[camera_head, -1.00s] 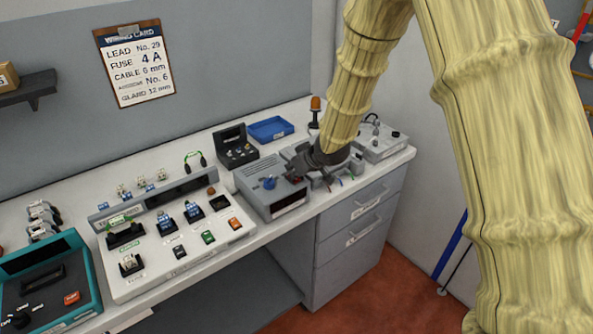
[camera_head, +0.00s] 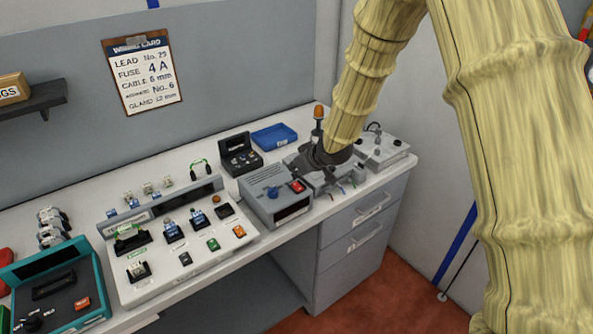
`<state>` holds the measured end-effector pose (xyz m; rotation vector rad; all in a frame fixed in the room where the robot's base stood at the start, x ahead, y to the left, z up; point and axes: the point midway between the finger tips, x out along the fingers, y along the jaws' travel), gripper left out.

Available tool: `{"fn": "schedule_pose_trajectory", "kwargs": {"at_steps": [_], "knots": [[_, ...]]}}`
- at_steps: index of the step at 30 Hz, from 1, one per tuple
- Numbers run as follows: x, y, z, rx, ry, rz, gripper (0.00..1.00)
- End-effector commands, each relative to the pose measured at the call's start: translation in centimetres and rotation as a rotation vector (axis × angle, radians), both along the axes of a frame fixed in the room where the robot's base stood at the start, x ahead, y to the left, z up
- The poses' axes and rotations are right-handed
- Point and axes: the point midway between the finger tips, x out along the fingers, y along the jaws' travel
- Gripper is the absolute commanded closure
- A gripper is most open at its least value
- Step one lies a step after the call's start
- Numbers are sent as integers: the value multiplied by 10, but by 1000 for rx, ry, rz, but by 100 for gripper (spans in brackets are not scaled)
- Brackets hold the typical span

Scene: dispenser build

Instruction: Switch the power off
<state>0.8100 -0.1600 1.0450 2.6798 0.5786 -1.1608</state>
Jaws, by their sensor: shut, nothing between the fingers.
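A grey power box (camera_head: 275,197) stands on the bench right of the middle. My gripper (camera_head: 306,168) is shut and empty, just behind and to the right of the box's red switch. It looks apart from the switch. My wrist hides part of the bench behind it.
A white test panel (camera_head: 190,258) with sockets and coloured buttons lies to the left. A teal unit (camera_head: 88,277) stands farther left. A black case (camera_head: 240,153), blue tray (camera_head: 274,136) and orange beacon (camera_head: 319,111) are at the back. A grey device (camera_head: 383,150) is at the right end.

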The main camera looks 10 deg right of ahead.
Motion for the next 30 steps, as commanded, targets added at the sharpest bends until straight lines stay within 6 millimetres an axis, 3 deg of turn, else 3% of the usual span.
{"fn": "schedule_pose_trajectory", "kwargs": {"at_steps": [1, 21, 30], "knots": [[0, 0, 9, 1, 1, 0, 100], [-56, -25, 51, 1, -2, 0, 100], [-70, -32, 65, 0, 0, 0, 100]]}}
